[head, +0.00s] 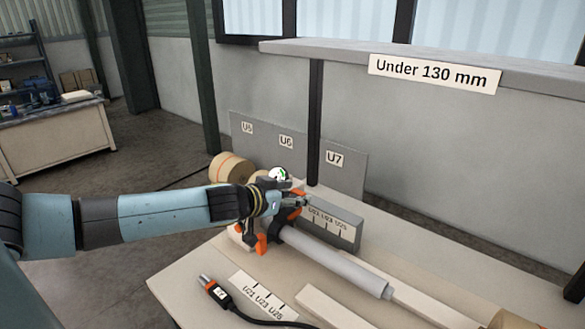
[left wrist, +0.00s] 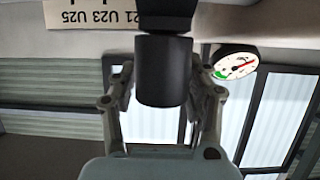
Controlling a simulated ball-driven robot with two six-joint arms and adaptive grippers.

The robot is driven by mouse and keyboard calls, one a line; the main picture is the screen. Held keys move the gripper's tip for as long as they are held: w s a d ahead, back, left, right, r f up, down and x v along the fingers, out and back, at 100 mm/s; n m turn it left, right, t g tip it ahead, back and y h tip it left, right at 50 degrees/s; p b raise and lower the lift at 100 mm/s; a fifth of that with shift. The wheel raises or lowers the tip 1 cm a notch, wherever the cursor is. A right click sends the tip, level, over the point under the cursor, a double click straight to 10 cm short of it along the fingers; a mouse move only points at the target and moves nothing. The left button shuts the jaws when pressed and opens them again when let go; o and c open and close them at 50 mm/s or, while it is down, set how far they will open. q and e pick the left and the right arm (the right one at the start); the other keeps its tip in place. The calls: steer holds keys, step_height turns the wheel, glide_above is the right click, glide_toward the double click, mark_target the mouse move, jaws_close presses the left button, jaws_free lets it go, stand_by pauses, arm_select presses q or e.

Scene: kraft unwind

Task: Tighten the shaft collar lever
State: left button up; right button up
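A grey shaft (head: 335,262) lies along the bench, its near end pointing to the lower right. A dark collar (head: 283,234) with orange parts sits at its far end; an orange lever-like piece (head: 261,244) hangs at its left. My left gripper (head: 293,200) is at this far end, with orange showing at its fingers. In the left wrist view its two fingers stand apart on either side of a black cylindrical part (left wrist: 163,72). I cannot tell whether they touch it. The collar is partly hidden by the gripper. My right gripper is not in view.
A dial gauge (head: 278,174) stands behind my left gripper, also in the left wrist view (left wrist: 235,62). A grey labelled block (head: 345,229) is close behind the shaft. A black cable tool (head: 217,292) lies in front. An overhead shelf (head: 330,48) spans the bench.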

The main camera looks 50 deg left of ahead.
arm_select(q)
steer(key=shift+o, duration=0.8)
steer(key=v, duration=1.2)
